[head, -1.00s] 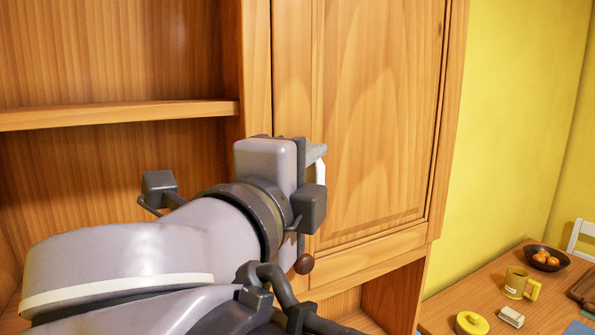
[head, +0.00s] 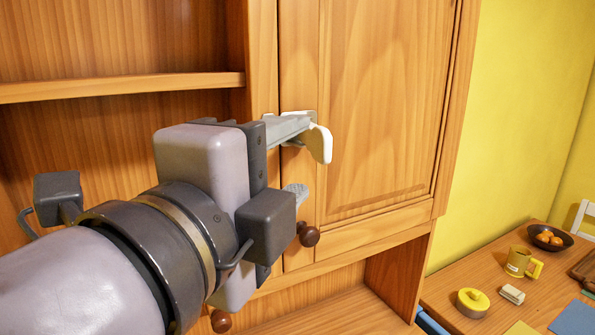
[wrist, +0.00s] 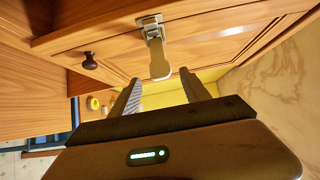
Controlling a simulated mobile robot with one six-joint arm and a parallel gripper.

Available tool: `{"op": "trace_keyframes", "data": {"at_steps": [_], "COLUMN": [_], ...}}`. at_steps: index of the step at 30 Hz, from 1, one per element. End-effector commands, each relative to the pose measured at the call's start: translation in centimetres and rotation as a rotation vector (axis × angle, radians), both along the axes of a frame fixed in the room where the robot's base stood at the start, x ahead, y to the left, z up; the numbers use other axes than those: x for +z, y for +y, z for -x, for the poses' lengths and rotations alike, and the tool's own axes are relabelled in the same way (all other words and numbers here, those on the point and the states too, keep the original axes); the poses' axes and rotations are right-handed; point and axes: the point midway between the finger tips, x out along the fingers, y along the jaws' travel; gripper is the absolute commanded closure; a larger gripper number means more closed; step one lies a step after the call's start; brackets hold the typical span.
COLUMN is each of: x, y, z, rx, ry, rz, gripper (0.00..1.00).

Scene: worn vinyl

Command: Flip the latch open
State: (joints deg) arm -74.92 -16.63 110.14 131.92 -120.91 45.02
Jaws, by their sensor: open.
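The latch is on the wooden cabinet door (head: 385,100). In the head view its pale lever (head: 321,146) sticks out by the tip of my upper finger, which partly hides the mount. In the wrist view the metal mount (wrist: 151,24) is on the door frame and the lever (wrist: 159,60) points toward my gripper (wrist: 162,84). My gripper is open, with the lever tip lined up between its fingers. I cannot tell whether a finger touches it. In the head view my gripper (head: 297,160) is in front of the door's left edge.
A dark round knob (head: 309,236) sits below the latch, close to my gripper. Open shelves (head: 120,87) are on the left. At lower right, a table (head: 455,270) holds a mug (head: 518,262), a yellow-lidded pot (head: 472,302) and a fruit bowl (head: 550,238).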

Motion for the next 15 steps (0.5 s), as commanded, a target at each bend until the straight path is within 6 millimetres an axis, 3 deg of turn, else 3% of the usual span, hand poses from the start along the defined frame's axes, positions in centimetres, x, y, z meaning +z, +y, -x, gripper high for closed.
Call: {"op": "trace_keyframes", "data": {"at_steps": [6,15], "x": [-0.1,0.0], "y": [1.3,1.5], "z": [3.0,3.5], "rx": [0.002,0.000], "ry": [0.000,0.000], "rz": [0.001,0.001], "gripper": [0.45,0.45]}}
